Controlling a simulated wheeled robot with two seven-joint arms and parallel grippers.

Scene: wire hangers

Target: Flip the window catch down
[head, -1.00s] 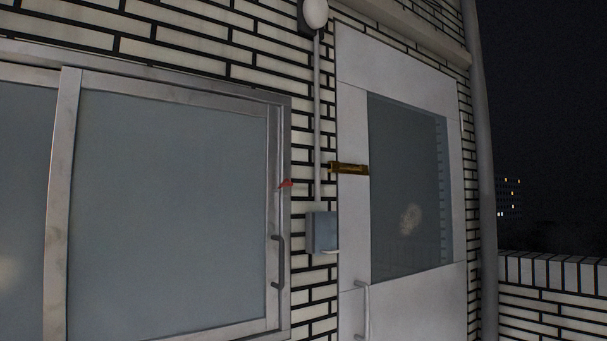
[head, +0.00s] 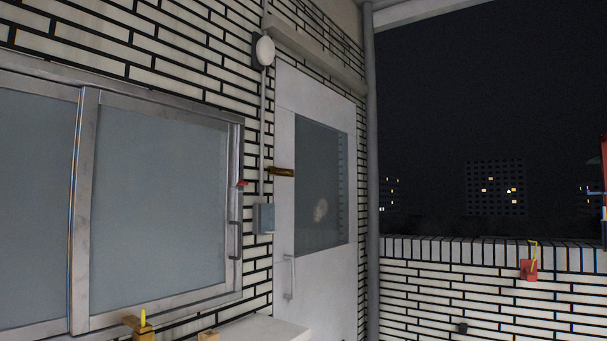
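The window catch (head: 242,184) is a small red piece on the right-hand upright of the sliding window's frame (head: 237,150), above a dark pull handle (head: 235,240). It looks tilted, its right end a little higher, but it is too small to tell its exact position. The window (head: 160,205) has frosted panes and looks shut. I cannot make out either of my grippers in the head view, and nothing is seen touching the catch.
A white door (head: 285,240) with a brass plate (head: 281,171) stands right of the window. A grey box (head: 264,218) is on the bricks between them. A pale ledge (head: 265,330) and an orange-brown thing (head: 138,327) show below. A red thing (head: 529,269) is at the low wall.

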